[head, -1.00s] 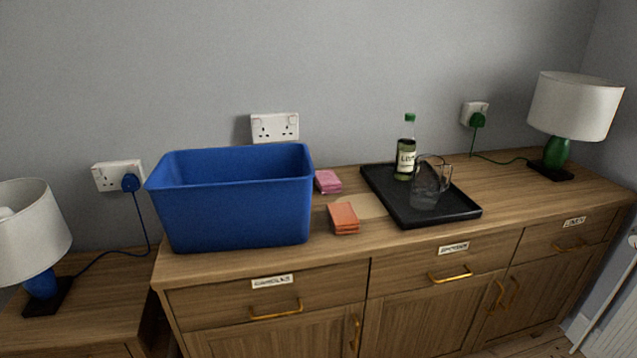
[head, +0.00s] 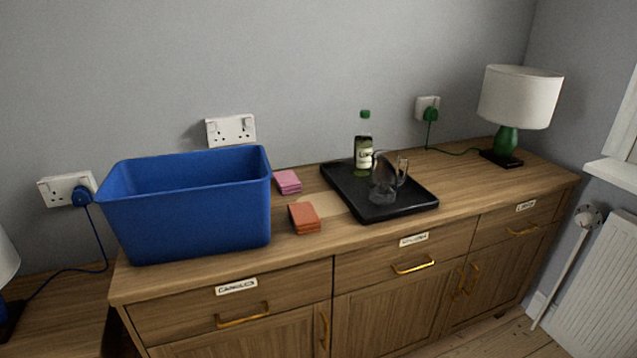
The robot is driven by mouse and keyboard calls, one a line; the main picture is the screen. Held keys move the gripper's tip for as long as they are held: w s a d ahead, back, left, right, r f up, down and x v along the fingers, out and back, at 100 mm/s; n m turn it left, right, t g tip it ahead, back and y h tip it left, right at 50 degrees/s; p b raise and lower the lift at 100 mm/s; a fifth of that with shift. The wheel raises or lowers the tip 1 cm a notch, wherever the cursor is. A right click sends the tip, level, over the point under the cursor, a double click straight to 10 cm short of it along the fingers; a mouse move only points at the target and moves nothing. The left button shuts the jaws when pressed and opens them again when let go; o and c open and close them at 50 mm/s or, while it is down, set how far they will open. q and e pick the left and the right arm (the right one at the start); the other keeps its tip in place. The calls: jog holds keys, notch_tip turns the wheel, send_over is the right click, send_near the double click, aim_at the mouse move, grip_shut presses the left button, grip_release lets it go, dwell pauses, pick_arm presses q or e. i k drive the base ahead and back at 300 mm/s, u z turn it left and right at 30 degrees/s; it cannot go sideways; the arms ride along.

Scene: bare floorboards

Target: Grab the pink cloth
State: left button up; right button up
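The pink cloth (head: 288,182) is a small folded stack lying on the wooden sideboard top (head: 460,178). It is close to the right side of the blue bin (head: 190,215) and behind an orange folded cloth (head: 305,218). The pink cloth is fully visible from above and nothing lies on it. Neither of my grippers is in the head view.
A black tray (head: 425,205) right of the cloths holds a green-capped bottle (head: 363,150) and a clear glass jug (head: 384,185). A green-based lamp (head: 507,140) stands at the right end. A radiator (head: 600,270) is at far right. Open worktop lies in front of the lamp.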

aim_at(288, 183)
jog(key=z, duration=0.75)
jog(key=i, duration=0.85)
jog(key=u, duration=0.1)
